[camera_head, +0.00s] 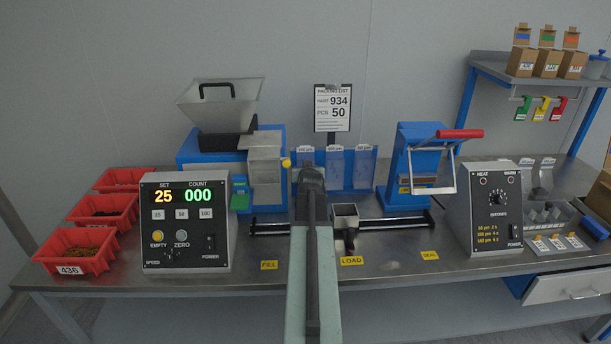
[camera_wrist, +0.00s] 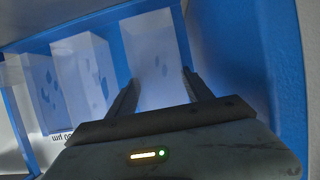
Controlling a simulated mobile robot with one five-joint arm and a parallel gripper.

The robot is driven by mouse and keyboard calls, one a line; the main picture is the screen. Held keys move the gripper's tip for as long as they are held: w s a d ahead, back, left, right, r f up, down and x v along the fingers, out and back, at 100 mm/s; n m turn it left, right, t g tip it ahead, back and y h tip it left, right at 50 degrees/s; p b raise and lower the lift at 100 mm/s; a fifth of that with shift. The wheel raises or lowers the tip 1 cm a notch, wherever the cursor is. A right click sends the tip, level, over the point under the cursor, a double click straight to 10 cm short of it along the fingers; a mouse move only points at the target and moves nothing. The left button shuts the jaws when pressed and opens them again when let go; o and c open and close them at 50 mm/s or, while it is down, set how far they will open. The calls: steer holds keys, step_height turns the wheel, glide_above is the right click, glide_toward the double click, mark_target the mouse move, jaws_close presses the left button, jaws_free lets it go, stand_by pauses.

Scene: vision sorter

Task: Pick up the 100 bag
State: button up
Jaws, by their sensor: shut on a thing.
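A blue rack (camera_wrist: 288,70) holds clear bags in three bays. In the head view the bags stand at the back of the bench, with a middle bag (camera_head: 335,168) and a right bag (camera_head: 364,168) showing. My gripper (camera_head: 311,170) reaches to the left bay and hides most of it. In the wrist view my gripper (camera_wrist: 160,76) is shut on the bag (camera_wrist: 152,42) at the rack's end, one finger at each side. It seems to still stand in its bay. The bay labels are too small to read surely.
A press with a red handle (camera_head: 459,134) stands right of the rack. A blue hopper machine (camera_head: 203,150) and a counter box (camera_head: 186,222) reading SET 25, COUNT 000 stand left. Red bins (camera_head: 74,251) are farther left. A sliding cup (camera_head: 345,217) sits in front.

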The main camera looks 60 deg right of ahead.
steer(key=shift+s+a+r+p, duration=0.15)
steer(key=shift+s+r+p, duration=1.2)
steer(key=shift+s, duration=0.15)
steer(key=c, duration=0.4)
steer(key=s+r+p, duration=0.1)
steer(key=s, duration=0.2)
steer(key=s+r+p, duration=0.2)
steer(key=s, duration=0.2)
steer(key=s+r+p, duration=0.2)
steer(key=s, duration=0.2)
steer(key=shift+a+r, duration=0.15)
steer(key=shift+a, duration=0.2)
jaws_close()
steer(key=shift+r+p, duration=0.1)
steer(key=shift+p, duration=0.2)
